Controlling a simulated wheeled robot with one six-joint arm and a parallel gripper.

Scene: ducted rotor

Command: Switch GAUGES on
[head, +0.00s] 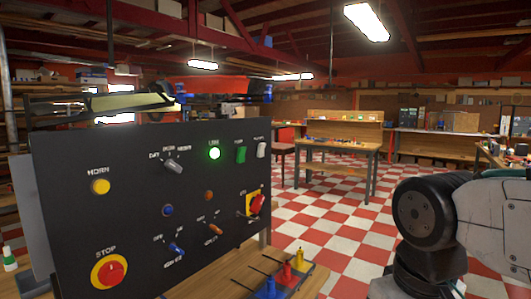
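A black control panel (130,220) stands upright at the left on a wooden bench. Near its top right are a green rocker switch (240,155) and a white rocker switch (262,149), with small labels above them. I cannot read for sure which control is GAUGES, or which way these two rockers are set. A green lamp (214,153) to their left is lit. A grey rotary knob (174,166) and a red handle on a yellow plate (257,204) are also on the panel. My arm shows at the right, apart from the panel; my gripper is out of view.
The panel also has a yellow HORN button (100,186), a red STOP button (110,270), and blue (177,248) and orange (214,230) toggles. Colored pegs (287,272) stand in front below. Checkered floor lies open behind, with a wooden table (338,150).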

